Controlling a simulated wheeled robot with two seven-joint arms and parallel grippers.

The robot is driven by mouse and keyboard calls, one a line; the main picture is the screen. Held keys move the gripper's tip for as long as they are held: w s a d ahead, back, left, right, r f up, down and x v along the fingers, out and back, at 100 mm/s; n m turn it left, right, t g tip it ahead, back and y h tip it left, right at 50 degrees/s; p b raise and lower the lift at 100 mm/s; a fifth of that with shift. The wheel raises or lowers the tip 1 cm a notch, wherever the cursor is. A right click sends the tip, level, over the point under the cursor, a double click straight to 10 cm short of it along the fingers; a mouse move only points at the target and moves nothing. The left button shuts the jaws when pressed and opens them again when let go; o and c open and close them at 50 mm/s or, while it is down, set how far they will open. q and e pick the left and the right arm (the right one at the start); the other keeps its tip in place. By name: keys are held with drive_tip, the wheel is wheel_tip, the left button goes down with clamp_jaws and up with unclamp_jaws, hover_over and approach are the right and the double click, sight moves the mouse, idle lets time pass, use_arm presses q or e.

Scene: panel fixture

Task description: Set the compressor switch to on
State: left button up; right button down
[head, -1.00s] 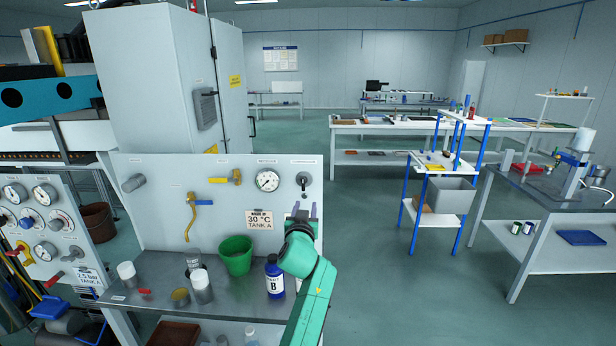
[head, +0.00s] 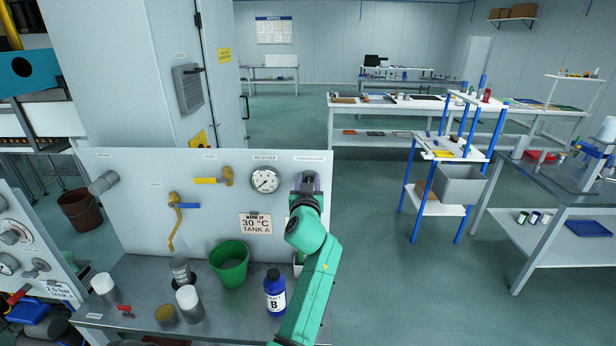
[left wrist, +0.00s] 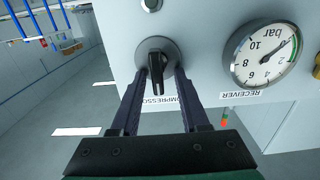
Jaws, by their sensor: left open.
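The compressor switch (left wrist: 157,62) is a black rotary knob on a round dark base on the pale panel (head: 130,215). In the left wrist view its handle points down the picture, toward the partly covered COMPRESSOR label. My left gripper (left wrist: 158,82) is open, with one dark finger on each side of the handle. I cannot tell whether either finger touches it. In the head view the left gripper (head: 308,184) is at the panel's upper right, under the compressor label (head: 310,157), and hides most of the switch. My right gripper is not in view.
A green bucket (head: 229,265) and blue bottle (head: 274,291) stand on the ledge near my arm.

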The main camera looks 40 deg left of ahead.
use_arm(q)
drive_tip(key=shift+s+d+r, duration=0.1)
drive_tip(key=shift+d+r, duration=0.05)
drive_tip(key=shift+d, duration=0.2)
drive_tip(key=c, duration=0.4)
drive_tip(key=shift+s, duration=0.1)
clamp_jaws()
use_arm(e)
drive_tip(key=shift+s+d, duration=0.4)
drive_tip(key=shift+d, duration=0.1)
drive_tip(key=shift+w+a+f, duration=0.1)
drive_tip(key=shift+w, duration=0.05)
